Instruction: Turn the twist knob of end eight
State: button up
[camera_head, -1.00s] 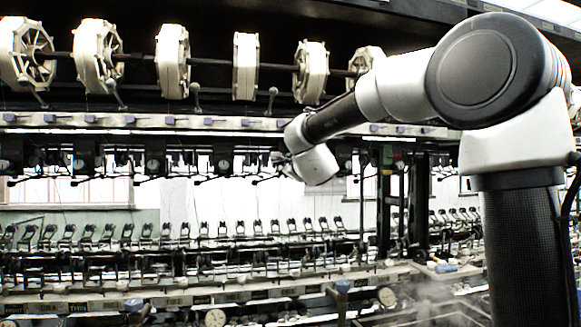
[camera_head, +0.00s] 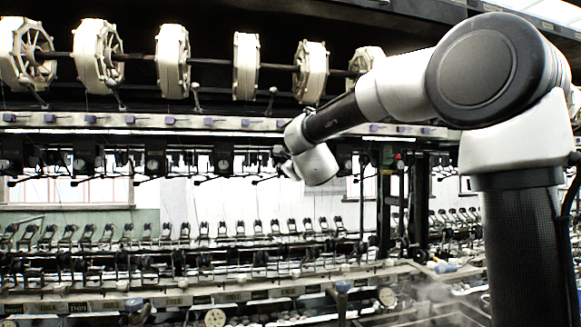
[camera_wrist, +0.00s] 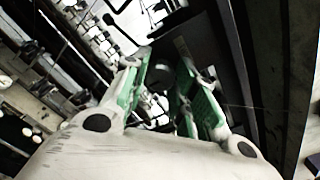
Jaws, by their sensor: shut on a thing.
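My gripper (camera_wrist: 167,72) shows in the wrist view with its two green-padded fingers on either side of a small dark round knob (camera_wrist: 159,80). The fingers are shut on this knob, which is partly hidden between them. A dark housing (camera_wrist: 210,40) stands behind it. In the head view my gripper (camera_head: 283,160) is small and sits at the row of black units (camera_head: 222,160) below the pale rail. The knob itself is hidden there by my wrist. I cannot read any number marking end eight.
White reels (camera_head: 172,62) hang on a shaft above the rail (camera_head: 130,121). A row of small black guides (camera_head: 240,228) runs along the bench below. Thin threads and wire hooks hang near the units.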

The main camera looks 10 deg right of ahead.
jog(key=o, duration=1)
jog(key=shift+o, duration=0.2)
jog(key=s, duration=1.2)
jog(key=shift+f, duration=0.1)
